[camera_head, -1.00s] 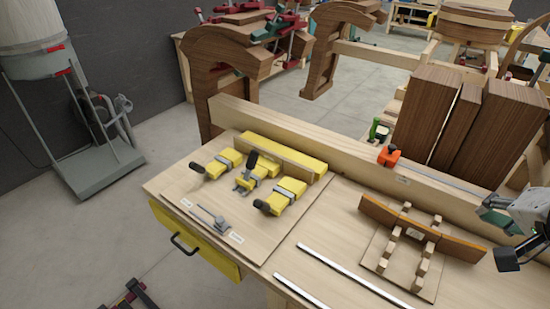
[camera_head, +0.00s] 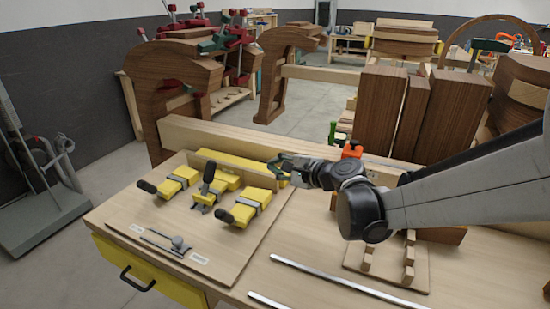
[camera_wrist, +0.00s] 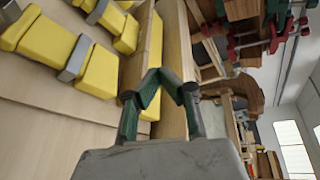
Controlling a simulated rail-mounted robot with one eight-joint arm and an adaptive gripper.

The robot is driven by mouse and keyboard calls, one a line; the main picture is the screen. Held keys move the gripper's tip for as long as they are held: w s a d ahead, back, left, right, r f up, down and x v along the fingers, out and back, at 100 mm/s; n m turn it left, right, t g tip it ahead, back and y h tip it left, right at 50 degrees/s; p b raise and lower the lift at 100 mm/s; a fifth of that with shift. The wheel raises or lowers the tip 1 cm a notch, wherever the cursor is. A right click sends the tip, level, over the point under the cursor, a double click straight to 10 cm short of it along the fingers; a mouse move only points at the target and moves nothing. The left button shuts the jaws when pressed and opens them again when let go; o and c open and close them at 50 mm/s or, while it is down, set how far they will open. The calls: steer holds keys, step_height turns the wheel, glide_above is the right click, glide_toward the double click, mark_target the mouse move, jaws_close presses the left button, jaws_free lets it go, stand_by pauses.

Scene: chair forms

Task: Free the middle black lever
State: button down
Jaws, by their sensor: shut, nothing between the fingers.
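Three yellow clamps with black levers sit on a wooden board (camera_head: 150,216) on the bench. The middle black lever (camera_head: 208,172) points up from the middle clamp (camera_head: 200,197). The left black lever (camera_head: 146,186) and the right black lever (camera_head: 224,215) lie low, pointing toward the bench front. My gripper (camera_head: 278,163) is shut and empty, above the right rear of the board, to the right of the middle lever and apart from it. In the wrist view, my gripper's fingertips (camera_wrist: 164,80) meet, with yellow clamp bodies (camera_wrist: 85,65) at left; no lever is clearly visible there.
A yellow block (camera_head: 235,163) with a wooden strip stands behind the clamps. A long wooden beam (camera_head: 190,135) runs behind it. A small tool (camera_head: 180,243) lies at the board's front. Tall dark wood blocks (camera_head: 405,115) stand behind my arm.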

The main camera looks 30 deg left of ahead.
mark_target(207, 181)
steer(key=shift+m+g+y, duration=0.4)
steer(key=shift+m+y, duration=0.1)
steer(key=shift+y, duration=0.1)
steer(key=a+f, duration=0.1)
steer(key=a, duration=0.1)
steer(key=a+f+b, duration=0.1)
steer(key=a+f, duration=0.1)
steer(key=s+a+f, duration=0.1)
steer(key=a, duration=0.1)
steer(key=shift+s+a+f, duration=0.1)
steer(key=shift+a+f, duration=0.3)
steer(key=x, duration=1)
steer(key=shift+a+r, duration=0.1)
steer(key=shift+a, duration=0.05)
steer(key=shift+s+r+p, duration=0.4)
steer(key=shift+s+r, duration=0.35)
steer(key=shift+s, duration=0.25)
steer(key=shift+s+d+r, duration=0.25)
steer(key=shift+s+r, duration=0.15)
steer(key=shift+s, duration=0.3)
steer(key=shift+w, duration=0.1)
